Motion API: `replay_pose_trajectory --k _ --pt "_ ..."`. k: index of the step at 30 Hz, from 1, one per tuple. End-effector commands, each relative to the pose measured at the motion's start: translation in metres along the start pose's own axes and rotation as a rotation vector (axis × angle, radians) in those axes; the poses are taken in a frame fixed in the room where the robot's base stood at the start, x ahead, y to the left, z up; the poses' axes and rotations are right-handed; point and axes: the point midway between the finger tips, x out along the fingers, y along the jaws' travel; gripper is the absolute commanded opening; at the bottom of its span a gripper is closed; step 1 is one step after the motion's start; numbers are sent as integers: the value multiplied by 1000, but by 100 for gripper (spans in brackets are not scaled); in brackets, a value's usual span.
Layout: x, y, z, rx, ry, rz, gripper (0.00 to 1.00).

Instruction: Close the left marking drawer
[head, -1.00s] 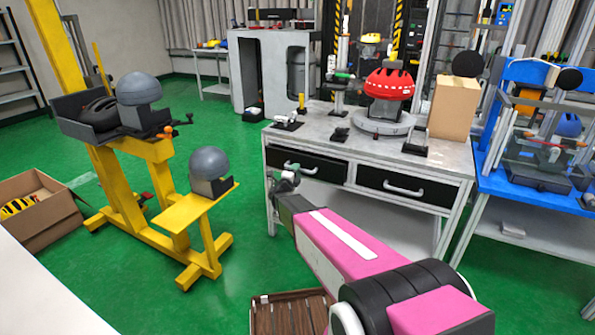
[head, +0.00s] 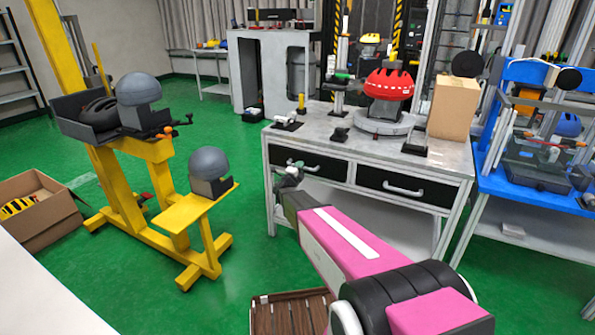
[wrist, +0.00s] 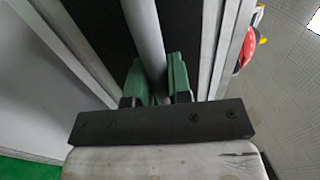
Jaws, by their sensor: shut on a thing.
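The left marking drawer (head: 325,170) has a black front and a pale bar handle (head: 306,165), under the grey worktable's top. In the head view its front looks about level with the table frame. My gripper (head: 292,169) is at the left part of this handle. In the wrist view my gripper's green fingers (wrist: 157,78) are on either side of the grey handle bar (wrist: 143,28) and shut on it. The dark drawer front (wrist: 103,28) lies behind the bar. In the head view the fingertips are small and their contact is hard to see.
The right drawer (head: 405,188) beside it looks shut. A red helmet (head: 389,84) and a cardboard box (head: 453,107) stand on the worktable (head: 350,130). A yellow stand (head: 160,175) is to the left. Green floor is clear between them.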

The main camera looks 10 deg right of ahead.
Motion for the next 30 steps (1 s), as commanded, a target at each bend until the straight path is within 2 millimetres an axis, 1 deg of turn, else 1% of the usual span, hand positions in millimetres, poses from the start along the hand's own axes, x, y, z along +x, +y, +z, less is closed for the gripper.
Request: replay_pose_trajectory --k 1,3,11,12,13,14,23,26,30 --pt "11 4 2 1 2 1 0" --pt "18 5 0 1 2 1 0" --pt "20 5 0 1 1 2 0" --pt "20 5 0 1 1 1 29" --pt "20 5 0 1 1 1 38" --pt "20 4 0 1 1 1 43" --pt "17 4 0 0 0 1 43" --pt "8 3 0 0 -1 1 43" --pt "-14 2 -1 0 -1 1 43"
